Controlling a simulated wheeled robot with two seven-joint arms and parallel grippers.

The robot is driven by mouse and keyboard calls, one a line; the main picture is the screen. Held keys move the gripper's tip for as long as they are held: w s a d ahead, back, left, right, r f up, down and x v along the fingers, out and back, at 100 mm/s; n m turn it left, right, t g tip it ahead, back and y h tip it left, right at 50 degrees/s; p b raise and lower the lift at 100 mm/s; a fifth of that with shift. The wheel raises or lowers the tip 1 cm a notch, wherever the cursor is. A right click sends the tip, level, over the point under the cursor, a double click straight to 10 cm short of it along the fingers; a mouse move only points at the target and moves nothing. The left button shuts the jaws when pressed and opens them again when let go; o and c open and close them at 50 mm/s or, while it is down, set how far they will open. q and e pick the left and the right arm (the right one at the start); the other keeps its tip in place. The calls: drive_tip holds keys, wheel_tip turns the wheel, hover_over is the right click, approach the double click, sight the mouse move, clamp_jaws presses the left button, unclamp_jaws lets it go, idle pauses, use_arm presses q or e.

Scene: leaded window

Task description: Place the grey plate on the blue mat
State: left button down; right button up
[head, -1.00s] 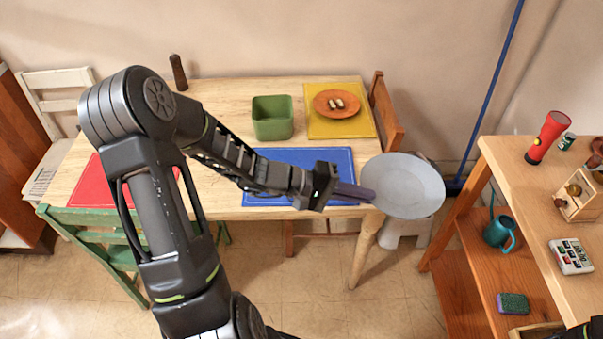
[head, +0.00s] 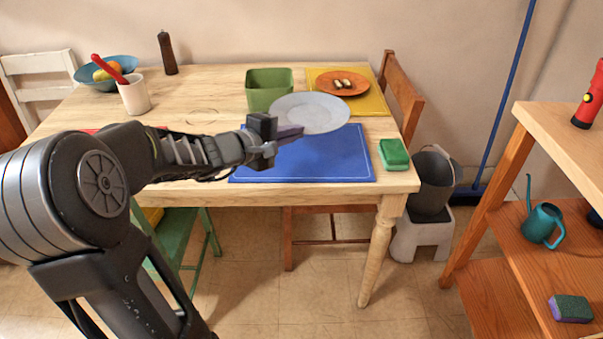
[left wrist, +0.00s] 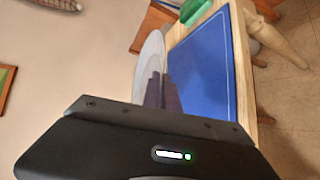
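The grey plate (head: 312,112) is held by its near left edge in my left gripper (head: 290,134). In the head view it appears over the back part of the blue mat (head: 318,160) and the table just behind it. In the left wrist view the plate (left wrist: 150,66) shows edge-on between the fingers, beside the blue mat (left wrist: 200,70) and apart from it. The left gripper is shut on the plate rim. The mat lies flat at the table's front edge, with nothing seen resting on it. My right gripper is not in view.
A green bin (head: 268,92) stands behind the mat, close to the plate. A yellow mat (head: 376,103) with an orange plate (head: 342,80) lies at the back right. A green sponge (head: 394,154) sits right of the blue mat. A white cup (head: 134,96) stands at left.

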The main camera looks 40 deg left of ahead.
sight(288, 174)
use_arm(q)
drive_tip(key=shift+s+a+n+y+b, duration=0.25)
drive_tip(key=shift+a+n+y, duration=0.2)
drive_tip(key=shift+a, duration=0.3)
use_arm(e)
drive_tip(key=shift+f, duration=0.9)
